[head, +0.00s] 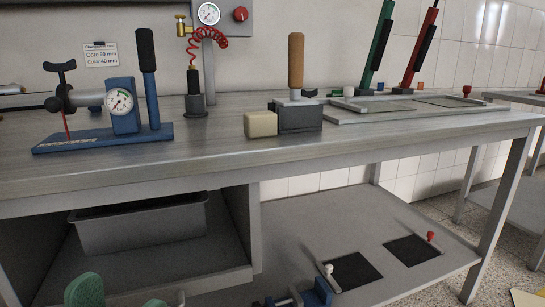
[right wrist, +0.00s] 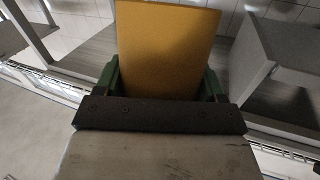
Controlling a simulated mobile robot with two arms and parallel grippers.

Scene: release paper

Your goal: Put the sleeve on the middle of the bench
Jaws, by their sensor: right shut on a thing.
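A flat ochre-yellow sleeve (right wrist: 168,45) stands up between the green fingers of my right gripper (right wrist: 162,82) in the right wrist view; the gripper is shut on it. A pale yellow corner (head: 526,298) at the bottom right of the head view looks like part of it. My right gripper is not seen in the head view. Two green fingertips of my left gripper (head: 120,298) show apart at the lower left of the head view, in front of the bench, with nothing between them. The grey bench (head: 215,160) has a bare front strip along its middle.
On the bench stand a blue gauge press (head: 122,108), a dark holder with a wooden handle (head: 296,62), a cream block (head: 260,123) and a grey plate (head: 345,116) with green and red levers behind. Below are a grey bin (head: 140,228) and a shelf with dark pads (head: 352,272).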

